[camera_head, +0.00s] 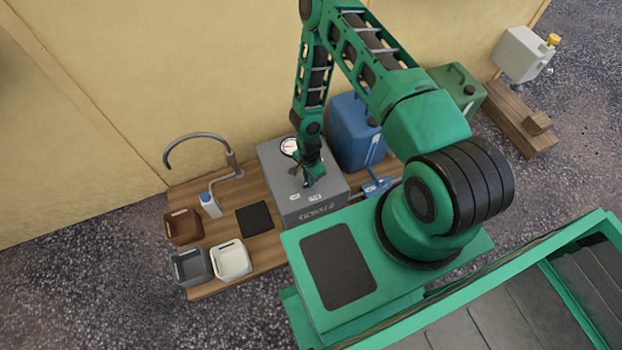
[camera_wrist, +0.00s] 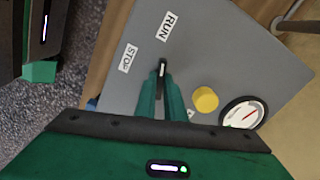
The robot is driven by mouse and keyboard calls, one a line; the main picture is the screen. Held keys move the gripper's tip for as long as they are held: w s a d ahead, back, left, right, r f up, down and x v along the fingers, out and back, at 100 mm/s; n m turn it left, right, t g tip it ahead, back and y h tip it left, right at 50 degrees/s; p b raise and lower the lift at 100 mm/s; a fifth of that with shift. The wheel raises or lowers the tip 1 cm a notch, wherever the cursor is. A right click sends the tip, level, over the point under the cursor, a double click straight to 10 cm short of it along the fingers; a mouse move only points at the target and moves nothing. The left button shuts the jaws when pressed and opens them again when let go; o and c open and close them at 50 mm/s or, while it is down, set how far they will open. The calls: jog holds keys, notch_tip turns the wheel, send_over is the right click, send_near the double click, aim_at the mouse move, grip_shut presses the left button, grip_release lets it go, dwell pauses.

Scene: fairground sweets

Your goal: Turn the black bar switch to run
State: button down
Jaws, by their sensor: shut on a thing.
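The black bar switch (camera_wrist: 162,68) stands on the top panel of a grey machine (camera_head: 323,208); the panel also shows in the wrist view (camera_wrist: 205,55). A white line marks the bar's visible end, which points roughly towards the RUN label (camera_wrist: 168,25). The STOP label (camera_wrist: 128,58) lies to the left of the bar. My gripper (camera_head: 308,181), also in the wrist view (camera_wrist: 161,84), is shut on the bar, one green finger on each side. The fingers hide part of the bar. In the head view the gripper covers the switch.
A yellow button (camera_wrist: 206,99) and a round gauge (camera_wrist: 243,114) sit right of the switch. A blue canister (camera_head: 350,128) stands close beside the machine.

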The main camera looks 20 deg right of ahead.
dwell(0.3)
jog(key=c, duration=1.8)
grip_release()
jog(key=shift+c, duration=0.2)
notch_tip(320, 180, up, 11)
jog(key=shift+f, duration=0.15)
jog(key=shift+w, duration=0.1)
